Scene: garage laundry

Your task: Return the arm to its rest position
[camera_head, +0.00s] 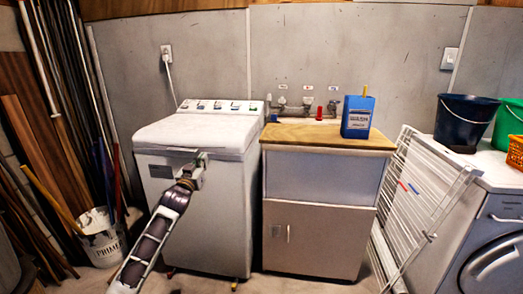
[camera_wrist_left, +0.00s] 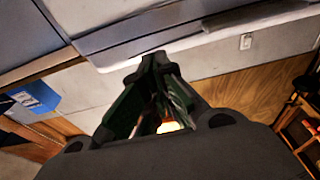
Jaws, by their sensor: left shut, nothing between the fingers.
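My left arm comes in from the lower left in the head view. Its gripper (camera_head: 201,158) is in front of the white top-loading washing machine (camera_head: 197,131), near the lower edge of the closed lid. I cannot tell whether it touches the machine. In the left wrist view the gripper (camera_wrist_left: 155,62) shows with its fingers together at the tips and nothing held between them. My right gripper is in neither view.
A wooden-topped cabinet (camera_head: 322,190) stands right of the washer, with a blue container (camera_head: 357,117) on top. A white drying rack (camera_head: 420,200) leans farther right. A white bucket (camera_head: 101,240) and leaning boards (camera_head: 42,150) crowd the left.

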